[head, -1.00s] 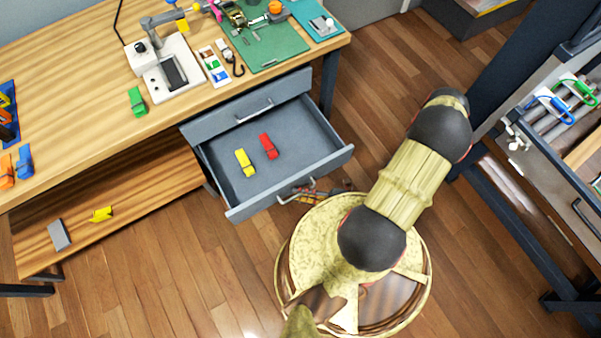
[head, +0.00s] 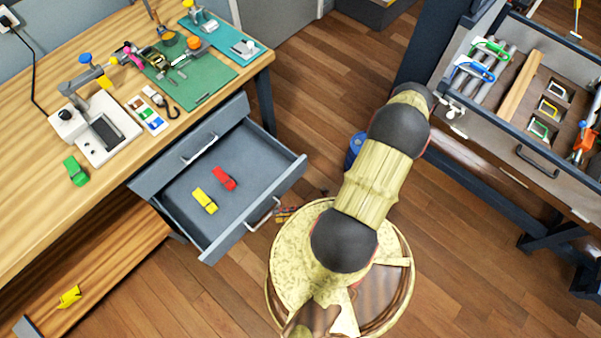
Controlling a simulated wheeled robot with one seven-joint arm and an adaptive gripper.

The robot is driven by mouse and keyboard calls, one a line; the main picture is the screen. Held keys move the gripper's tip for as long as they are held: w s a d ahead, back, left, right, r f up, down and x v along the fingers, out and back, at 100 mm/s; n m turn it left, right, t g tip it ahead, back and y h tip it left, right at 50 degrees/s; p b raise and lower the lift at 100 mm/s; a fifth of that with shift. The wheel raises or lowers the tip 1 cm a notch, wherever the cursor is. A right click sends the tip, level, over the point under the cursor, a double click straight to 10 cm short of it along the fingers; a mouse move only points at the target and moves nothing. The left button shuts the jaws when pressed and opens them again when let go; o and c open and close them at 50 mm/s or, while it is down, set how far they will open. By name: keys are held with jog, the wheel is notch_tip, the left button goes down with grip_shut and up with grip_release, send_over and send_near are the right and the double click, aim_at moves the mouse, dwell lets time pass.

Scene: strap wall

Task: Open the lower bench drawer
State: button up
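The lower bench drawer (head: 285,188) is grey and stands pulled out below the wooden bench top. Its metal handle (head: 263,214) is on its front panel. A yellow clip-like piece (head: 205,201) and a red one (head: 225,179) lie inside on its floor. The upper drawer (head: 190,150), also grey with a handle, sits above it and looks shut. My arm stands to the right of the open drawer, apart from it in the picture. My gripper is not in view, so its state and any hold are hidden.
The bench top (head: 40,190) carries a white-based device (head: 105,130), a green mat (head: 190,75) and a green clip (head: 76,171). A lower shelf (head: 95,265) holds a yellow clip (head: 69,297). Another workbench with a tray (head: 480,125) stands right.

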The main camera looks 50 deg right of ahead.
jog(key=f+v, duration=0.1)
jog(key=v, duration=0.5)
jog(key=shift+s+d+r, duration=0.25)
jog(key=shift+s+r, duration=0.05)
jog(key=shift+r, duration=0.25)
